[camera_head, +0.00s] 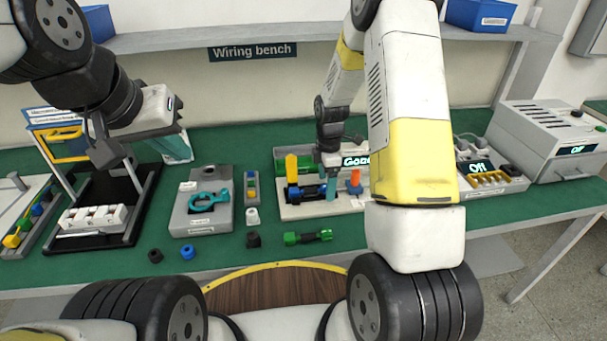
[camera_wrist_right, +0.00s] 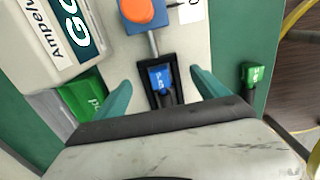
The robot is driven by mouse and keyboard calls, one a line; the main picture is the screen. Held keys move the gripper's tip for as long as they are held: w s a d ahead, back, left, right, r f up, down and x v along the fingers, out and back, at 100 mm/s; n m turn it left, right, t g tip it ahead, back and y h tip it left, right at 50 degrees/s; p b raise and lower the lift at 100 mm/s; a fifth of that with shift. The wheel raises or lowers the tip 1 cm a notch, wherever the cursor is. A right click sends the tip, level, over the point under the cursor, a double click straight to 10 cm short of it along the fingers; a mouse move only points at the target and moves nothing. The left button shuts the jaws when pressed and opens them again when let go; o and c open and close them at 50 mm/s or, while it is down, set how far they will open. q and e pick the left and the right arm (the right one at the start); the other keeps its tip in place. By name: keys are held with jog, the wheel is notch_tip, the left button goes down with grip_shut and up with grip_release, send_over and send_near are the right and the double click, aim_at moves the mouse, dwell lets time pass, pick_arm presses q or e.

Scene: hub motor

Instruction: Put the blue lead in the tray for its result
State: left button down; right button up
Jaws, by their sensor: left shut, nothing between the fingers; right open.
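The blue lead (camera_wrist_right: 160,80) lies in a black slot of the tester (camera_wrist_right: 180,20), between my right gripper's teal fingers in the right wrist view. My right gripper (camera_wrist_right: 163,96) is open around it, with a gap on each side. In the head view that gripper (camera_head: 318,188) is low over the tester, whose display (camera_head: 356,161) reads "Good". A green tray (camera_wrist_right: 85,97) beside the tester carries a partly hidden label ending in "od". My left gripper (camera_head: 178,148) is shut and empty above the bench at the left.
An orange button (camera_wrist_right: 143,12) stands on the tester near the slot. A green lead (camera_head: 308,237) lies in front of it. Small black and blue caps (camera_head: 188,252) lie near the front edge. A grey fixture with a teal clamp (camera_head: 208,200) stands left of the tester.

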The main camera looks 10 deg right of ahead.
jog(key=shift+f, duration=0.55)
dwell(0.9)
dwell(0.5)
grip_shut()
dwell(0.3)
jog(key=shift+r, duration=0.15)
jog(key=shift+w+r, duration=0.25)
jog(key=shift+r, duration=0.55)
jog(key=shift+s+r, duration=0.2)
jog(key=shift+r, duration=2.4)
